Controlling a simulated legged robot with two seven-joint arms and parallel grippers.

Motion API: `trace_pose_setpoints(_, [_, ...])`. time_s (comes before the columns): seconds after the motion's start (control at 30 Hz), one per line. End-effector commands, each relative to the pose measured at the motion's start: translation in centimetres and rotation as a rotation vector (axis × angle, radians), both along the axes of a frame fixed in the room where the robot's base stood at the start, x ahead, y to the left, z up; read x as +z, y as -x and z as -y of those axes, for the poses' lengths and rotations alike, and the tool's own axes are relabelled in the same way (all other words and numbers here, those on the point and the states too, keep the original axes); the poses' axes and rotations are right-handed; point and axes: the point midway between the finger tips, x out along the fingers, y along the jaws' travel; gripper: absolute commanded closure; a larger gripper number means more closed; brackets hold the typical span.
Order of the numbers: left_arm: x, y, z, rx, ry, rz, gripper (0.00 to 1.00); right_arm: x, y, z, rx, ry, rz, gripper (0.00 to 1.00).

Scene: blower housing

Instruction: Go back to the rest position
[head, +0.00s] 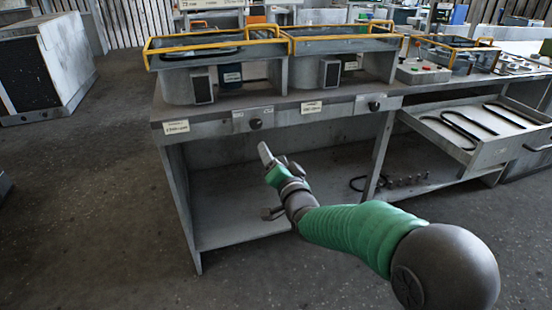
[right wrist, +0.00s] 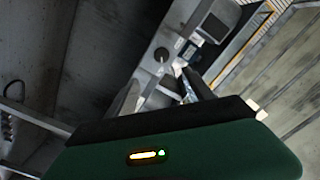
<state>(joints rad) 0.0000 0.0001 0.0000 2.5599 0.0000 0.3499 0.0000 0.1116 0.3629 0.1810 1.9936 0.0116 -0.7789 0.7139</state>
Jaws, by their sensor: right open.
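My right arm comes in from the lower right of the head view, with a green sleeve. Its gripper (head: 268,160) is in front of the workbench (head: 203,150), over the open lower shelf and below the bench top. In the right wrist view the gripper (right wrist: 160,92) has its two fingers apart with nothing between them. Beyond the fingers show the bench front and a dark round knob (right wrist: 161,54). My left gripper is not in either view.
Two grey housings with yellow rails (head: 218,41) stand on the bench. An open drawer (head: 478,150) with hook-shaped rods juts out at the right. Several small parts (head: 405,181) lie on the lower shelf. A white cabinet (head: 68,62) stands at the left. The floor in front is clear.

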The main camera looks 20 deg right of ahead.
Motion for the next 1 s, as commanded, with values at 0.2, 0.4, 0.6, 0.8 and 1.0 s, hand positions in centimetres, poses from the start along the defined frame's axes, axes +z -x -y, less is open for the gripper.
trace_pose_setpoints(0.2, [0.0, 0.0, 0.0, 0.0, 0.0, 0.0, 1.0, -1.0, 0.6, 0.0, 0.003, 0.027, -0.04, 0.4])
trace_pose_setpoints(0.4, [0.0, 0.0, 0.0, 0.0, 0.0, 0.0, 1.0, -11.2, 8.1, 0.6, 0.072, 0.307, -0.456, 0.4])
trace_pose_setpoints(0.6, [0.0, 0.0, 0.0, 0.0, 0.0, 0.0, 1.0, -19.9, 19.9, 1.9, 0.235, 0.543, -0.872, 0.4])
trace_pose_setpoints(0.8, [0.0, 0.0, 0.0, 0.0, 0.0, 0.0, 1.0, -24.0, 30.0, 2.7, 0.406, 0.66, -1.145, 0.4])
trace_pose_setpoints(1.0, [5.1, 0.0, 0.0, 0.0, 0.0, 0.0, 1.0, -19.9, 34.0, 2.9, 0.489, 0.694, -1.247, 0.4])
